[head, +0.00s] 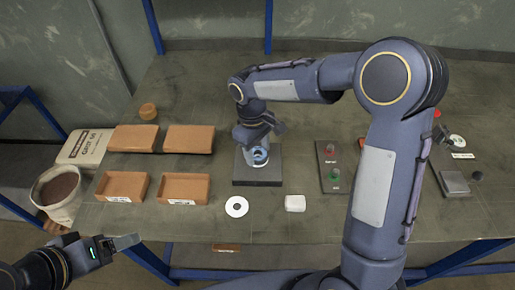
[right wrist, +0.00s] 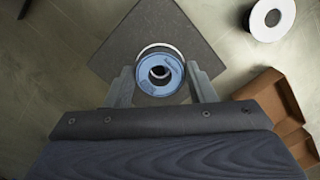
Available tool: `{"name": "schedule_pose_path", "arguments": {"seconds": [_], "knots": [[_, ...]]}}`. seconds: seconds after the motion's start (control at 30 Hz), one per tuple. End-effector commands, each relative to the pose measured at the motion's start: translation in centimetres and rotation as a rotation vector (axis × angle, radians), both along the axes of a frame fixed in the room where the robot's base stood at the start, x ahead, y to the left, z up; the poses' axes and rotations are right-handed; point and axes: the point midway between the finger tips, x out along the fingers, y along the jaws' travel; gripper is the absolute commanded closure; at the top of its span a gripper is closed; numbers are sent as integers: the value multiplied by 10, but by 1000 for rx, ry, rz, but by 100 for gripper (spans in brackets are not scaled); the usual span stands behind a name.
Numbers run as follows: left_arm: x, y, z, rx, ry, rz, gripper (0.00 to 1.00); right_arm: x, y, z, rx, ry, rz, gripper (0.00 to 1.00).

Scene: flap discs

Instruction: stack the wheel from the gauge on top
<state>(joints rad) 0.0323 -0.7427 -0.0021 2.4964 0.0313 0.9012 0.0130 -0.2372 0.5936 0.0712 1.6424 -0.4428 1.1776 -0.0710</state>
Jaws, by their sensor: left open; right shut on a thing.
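My right gripper (head: 257,150) is over the dark square plate (head: 243,178) on the table. It is shut on a blue-faced wheel (right wrist: 146,76), with one finger on each side in the right wrist view. A pale rim shows just behind the wheel, over the plate; whether the wheel touches what is below cannot be told. The wheel also shows in the head view (head: 260,157), partly hidden by the gripper. A white wheel with a dark centre (head: 237,207) lies flat on the table in front of the plate. My left gripper (head: 128,242) is open and empty at the lower left.
Two open brown boxes (head: 123,186) and two closed ones (head: 133,138) stand at left, beside a sack (head: 85,146) and a bucket (head: 60,187). A white block (head: 295,203), a dark board with red and green knobs (head: 331,174) and a small scale (head: 454,183) are at right.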

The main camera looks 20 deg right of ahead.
Motion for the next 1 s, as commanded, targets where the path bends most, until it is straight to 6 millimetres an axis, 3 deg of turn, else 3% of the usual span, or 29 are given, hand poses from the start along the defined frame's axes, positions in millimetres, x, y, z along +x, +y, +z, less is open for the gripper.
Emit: {"name": "schedule_pose_path", "arguments": {"seconds": [0.17,0.2,0.37,0.77,1.0], "knots": [[0,0,-3,0,0,0,25,0,0,-3,0,0,0,74],[0,0,-3,0,0,0,25,0,0,-4,0,0,0,49],[0,0,-2,0,0,0,25,0,0,-3,0,0,0,28],[0,0,0,0,0,0,25,1,1,7,1,-4,-1,28],[0,0,-1,0,0,0,25,6,5,54,2,-7,-1,28]]}}
